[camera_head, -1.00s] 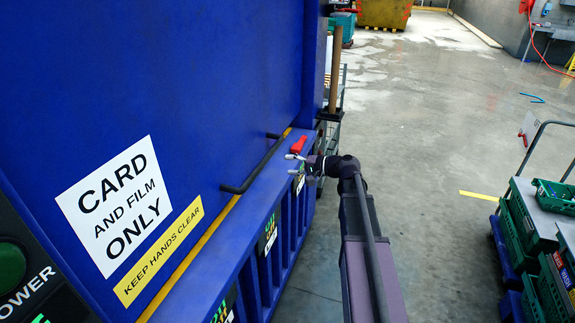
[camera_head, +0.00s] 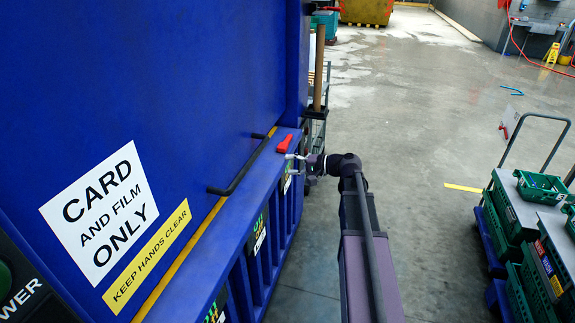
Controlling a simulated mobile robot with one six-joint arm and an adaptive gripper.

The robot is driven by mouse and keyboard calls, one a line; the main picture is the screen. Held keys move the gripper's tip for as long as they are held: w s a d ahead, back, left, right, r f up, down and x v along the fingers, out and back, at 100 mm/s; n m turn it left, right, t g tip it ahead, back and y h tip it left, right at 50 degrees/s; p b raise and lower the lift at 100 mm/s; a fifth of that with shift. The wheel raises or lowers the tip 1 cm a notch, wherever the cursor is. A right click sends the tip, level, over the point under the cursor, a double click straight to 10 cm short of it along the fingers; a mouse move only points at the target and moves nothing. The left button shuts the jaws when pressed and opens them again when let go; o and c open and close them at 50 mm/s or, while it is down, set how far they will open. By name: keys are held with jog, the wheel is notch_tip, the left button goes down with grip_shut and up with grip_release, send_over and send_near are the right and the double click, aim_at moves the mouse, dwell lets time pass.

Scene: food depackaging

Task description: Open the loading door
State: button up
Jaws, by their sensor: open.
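The loading door (camera_head: 140,70) is the large blue panel on the left, with a white "CARD AND FILM ONLY" sign and a yellow "KEEP HANDS CLEAR" strip. It looks shut. A black bar handle (camera_head: 240,170) stands out along its lower edge. A red latch (camera_head: 284,143) sits on the blue ledge to the right of the handle. My gripper (camera_head: 290,163) is open and empty, at the outer side of the ledge just below the red latch. It is apart from the handle. Whether a fingertip touches the ledge I cannot tell.
The blue ledge (camera_head: 206,275) runs below the door. A trolley with green crates (camera_head: 508,215) stands at the right. A wooden-handled tool (camera_head: 318,68) stands upright beyond the door. A yellow skip (camera_head: 366,10) is far back. The grey floor between is clear.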

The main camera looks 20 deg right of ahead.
jog(key=shift+s+d+r, duration=0.1)
jog(key=shift+s+d, duration=0.25)
jog(key=shift+d, duration=0.1)
dwell(0.5)
jog(key=n+g+y, duration=0.3)
jog(key=n+g, duration=0.1)
jog(key=g, duration=0.2)
send_near(255, 159)
jog(key=shift+v, duration=1.3)
jog(key=shift+s+a, duration=0.15)
jog(key=b+x, duration=0.2)
jog(key=x, duration=1.1)
jog(key=shift+w+a+f, duration=0.2)
jog(key=shift+w+a, duration=0.05)
jog(key=shift+c, duration=0.3)
grip_shut()
